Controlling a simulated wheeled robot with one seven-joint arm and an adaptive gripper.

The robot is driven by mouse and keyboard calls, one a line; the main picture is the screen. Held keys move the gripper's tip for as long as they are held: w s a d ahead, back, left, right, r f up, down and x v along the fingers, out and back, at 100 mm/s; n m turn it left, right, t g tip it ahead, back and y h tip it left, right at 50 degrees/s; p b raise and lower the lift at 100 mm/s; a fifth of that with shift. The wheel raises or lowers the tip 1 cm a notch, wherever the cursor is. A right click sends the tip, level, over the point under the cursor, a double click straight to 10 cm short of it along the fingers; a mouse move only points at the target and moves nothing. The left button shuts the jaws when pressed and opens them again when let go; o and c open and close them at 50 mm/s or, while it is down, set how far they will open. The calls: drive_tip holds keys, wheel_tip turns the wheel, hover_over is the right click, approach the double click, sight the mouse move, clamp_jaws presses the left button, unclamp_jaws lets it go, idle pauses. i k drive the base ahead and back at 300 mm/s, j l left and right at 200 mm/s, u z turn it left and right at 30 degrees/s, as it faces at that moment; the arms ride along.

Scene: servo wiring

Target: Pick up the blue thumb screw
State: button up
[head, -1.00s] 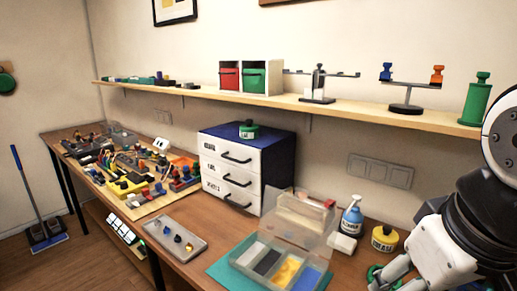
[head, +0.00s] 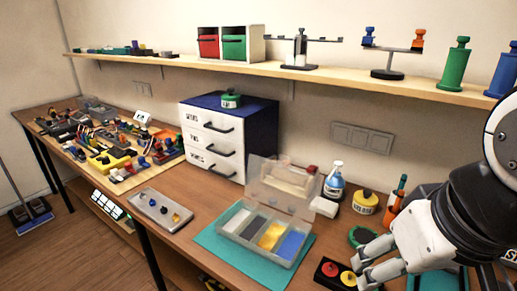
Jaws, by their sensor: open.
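A grey tray (head: 135,205) lies on the bench left of centre, with a few small parts in it. Beneath the fingers is a black block (head: 324,276) with red and yellow round tops, partly hidden by the gripper.
A clear compartment box (head: 226,236) with a raised lid stands on a teal mat (head: 209,242). A drawer cabinet (head: 228,140), spray bottle (head: 333,184) and yellow jar (head: 365,202) stand behind. The bench's left end is crowded with parts. A shelf (head: 270,72) runs above.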

sight(152, 202)
drive_tip(key=i+j, duration=0.25)
drive_tip(key=j, duration=0.15)
drive_tip(key=i+j, duration=0.55)
drive_tip(key=j, duration=0.3)
drive_tip(key=i+j, duration=0.3)
drive_tip(key=j, duration=0.1)
